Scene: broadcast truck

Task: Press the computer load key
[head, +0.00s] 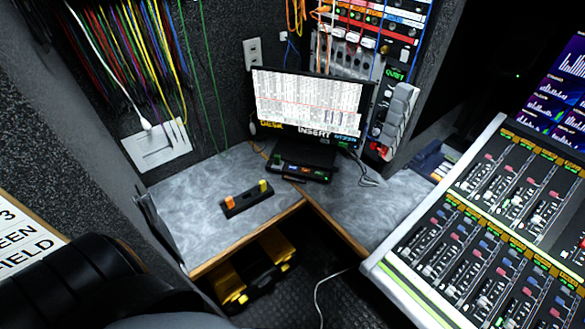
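No key in the head view carries a readable "load" label. A computer monitor (308,106) with a lit table on its screen and the words "DESK" and "INSERT" along its lower edge stands at the back of the corner desk. A small black panel with coloured keys (300,171) lies at the monitor's foot. A separate black box (248,199) with an orange button (230,202) and a yellow button (264,186) lies on the desk in front. I cannot tell which of these is the load key. Neither of my grippers is in view.
The grey corner desk (205,205) is mostly bare around the box. A large mixing console (480,245) fills the right. Cables (130,50) hang at upper left. A black and yellow case (255,270) sits under the desk. A dark rounded shape fills the lower left.

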